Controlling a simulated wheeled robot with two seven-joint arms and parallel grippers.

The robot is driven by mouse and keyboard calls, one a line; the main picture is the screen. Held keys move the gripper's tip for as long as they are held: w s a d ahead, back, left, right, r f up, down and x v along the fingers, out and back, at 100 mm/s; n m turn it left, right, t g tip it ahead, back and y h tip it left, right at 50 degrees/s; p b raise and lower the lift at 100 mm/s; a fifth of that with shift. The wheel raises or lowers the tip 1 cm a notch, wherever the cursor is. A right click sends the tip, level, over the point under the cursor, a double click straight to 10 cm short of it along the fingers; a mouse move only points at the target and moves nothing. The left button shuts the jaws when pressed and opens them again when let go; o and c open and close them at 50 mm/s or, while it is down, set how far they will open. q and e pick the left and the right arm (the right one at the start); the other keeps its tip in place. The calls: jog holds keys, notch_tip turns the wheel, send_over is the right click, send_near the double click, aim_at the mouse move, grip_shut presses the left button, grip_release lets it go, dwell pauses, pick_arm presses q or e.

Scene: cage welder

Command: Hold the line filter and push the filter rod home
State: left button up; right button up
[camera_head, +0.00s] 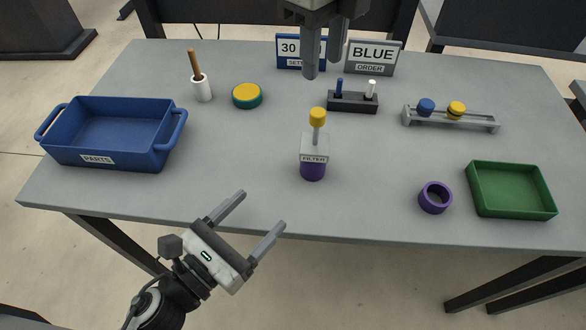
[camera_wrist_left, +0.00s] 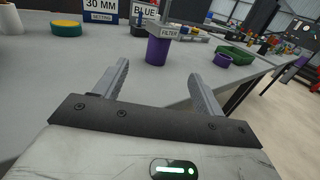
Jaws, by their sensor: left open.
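The line filter (camera_head: 313,169) stands upright near the middle of the table. It has a purple body and a grey block labelled FILTER. The filter rod (camera_head: 318,133) stands out of its top with a yellow knob. The filter's purple body (camera_wrist_left: 158,51) also shows in the left wrist view, beyond the fingers. My left gripper (camera_head: 257,220) is open and empty at the table's front edge, left of and nearer than the filter. My right gripper (camera_head: 325,68) hangs at the back, above and behind the rod, fingers down and apart, with nothing seen between them.
A blue PARTS bin (camera_head: 110,135) stands at left, a green tray (camera_head: 510,190) and purple ring (camera_head: 435,197) at right. A black holder (camera_head: 352,103), a grey rack (camera_head: 450,119) and signs stand behind the filter. The table directly around the filter is clear.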

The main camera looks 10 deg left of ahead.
aim_at(306, 163)
pick_arm(q)
jog(key=x, duration=1.4)
jog(key=shift+w+d, duration=0.2)
jog(key=shift+w, duration=0.15)
jog(key=c, duration=1.2)
pick_arm(e)
jog(key=shift+o, duration=0.3)
jog(key=o, duration=0.5)
jog(key=shift+f, duration=0.15)
jog(key=shift+f+m, duration=0.8)
jog(key=shift+f, duration=0.25)
notch_tip(306, 163, down, 10)
jog(key=shift+r, duration=0.15)
